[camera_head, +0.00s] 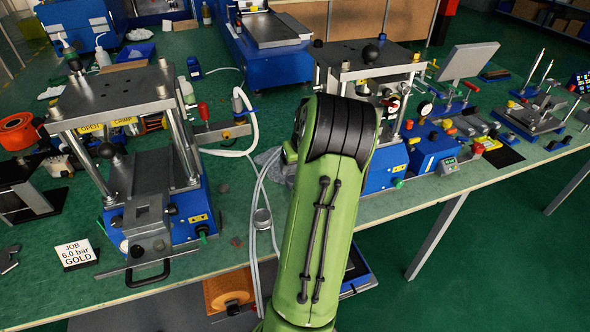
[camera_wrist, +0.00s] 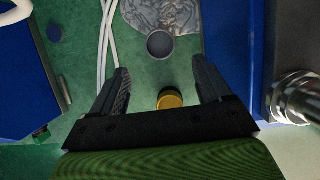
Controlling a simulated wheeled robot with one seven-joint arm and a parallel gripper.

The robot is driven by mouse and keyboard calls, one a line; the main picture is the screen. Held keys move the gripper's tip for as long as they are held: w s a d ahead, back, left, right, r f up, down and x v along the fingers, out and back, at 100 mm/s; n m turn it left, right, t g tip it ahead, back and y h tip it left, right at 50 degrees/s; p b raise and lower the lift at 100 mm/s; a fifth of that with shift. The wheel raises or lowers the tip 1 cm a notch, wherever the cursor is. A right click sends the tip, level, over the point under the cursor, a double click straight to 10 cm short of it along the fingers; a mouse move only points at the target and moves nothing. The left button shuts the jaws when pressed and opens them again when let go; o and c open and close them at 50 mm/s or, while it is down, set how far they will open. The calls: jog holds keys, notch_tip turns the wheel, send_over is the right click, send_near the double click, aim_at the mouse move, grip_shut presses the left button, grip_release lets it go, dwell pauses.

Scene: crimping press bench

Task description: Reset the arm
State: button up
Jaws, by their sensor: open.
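My green arm rises in the middle of the head view and hides part of the bench behind it; my gripper itself is hidden there. In the wrist view my gripper (camera_wrist: 160,92) is open, its two dark fingers spread apart above the green bench top. Nothing is between the fingertips. A small yellow-topped round part (camera_wrist: 170,99) shows near the gripper's palm, below the fingers. A grey round cup or cap (camera_wrist: 159,44) lies on the bench ahead of the fingertips.
A second press (camera_head: 350,60) stands behind my arm. White hoses (camera_wrist: 106,45) run beside the left finger. A crumpled silvery sheet (camera_wrist: 165,14) lies ahead. Blue housings flank the gripper.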

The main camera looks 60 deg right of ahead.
jog(key=shift+v, duration=1.6)
